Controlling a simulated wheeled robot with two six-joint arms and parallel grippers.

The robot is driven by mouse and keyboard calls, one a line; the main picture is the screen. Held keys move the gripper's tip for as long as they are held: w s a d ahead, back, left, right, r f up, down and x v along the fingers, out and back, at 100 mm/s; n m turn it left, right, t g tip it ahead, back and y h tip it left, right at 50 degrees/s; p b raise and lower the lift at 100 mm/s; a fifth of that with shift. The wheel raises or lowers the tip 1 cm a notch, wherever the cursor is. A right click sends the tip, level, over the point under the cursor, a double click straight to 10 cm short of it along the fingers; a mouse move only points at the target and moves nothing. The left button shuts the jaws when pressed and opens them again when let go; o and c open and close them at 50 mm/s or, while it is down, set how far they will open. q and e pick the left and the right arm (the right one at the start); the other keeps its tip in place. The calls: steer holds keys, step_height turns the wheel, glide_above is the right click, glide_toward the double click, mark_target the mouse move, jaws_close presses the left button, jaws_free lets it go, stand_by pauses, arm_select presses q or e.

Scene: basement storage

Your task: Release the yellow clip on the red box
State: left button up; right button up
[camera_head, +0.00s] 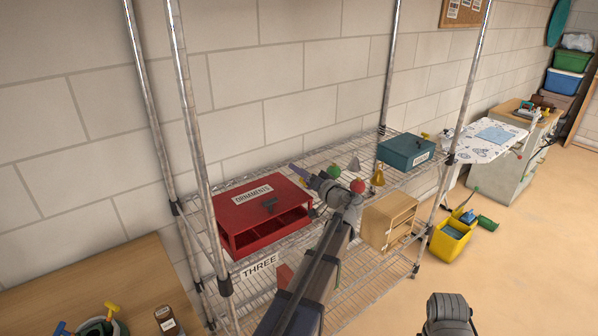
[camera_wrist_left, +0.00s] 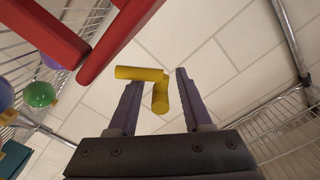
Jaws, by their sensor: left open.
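The red box (camera_head: 236,213) stands on the upper wire shelf with an "ORNAMENTS" label and a dark handle on its lid. It has an open front. Its red edges also show at the upper left of the left wrist view (camera_wrist_left: 112,38). My left gripper (camera_head: 296,170) is at the box's right end, open. In the left wrist view its fingers (camera_wrist_left: 157,80) stand on either side of the clip, with gaps visible.
Ornament balls, including a green one (camera_head: 334,199) and a red one (camera_head: 357,186), are close to my left wrist. A teal box (camera_head: 405,151) stands farther right on the wire shelf (camera_head: 322,160).

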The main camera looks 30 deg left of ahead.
arm_select(q)
steer(key=shift+w+a, duration=0.1)
steer(key=shift+a, duration=0.3)
steer(key=shift+c, duration=0.2)
jaws_close()
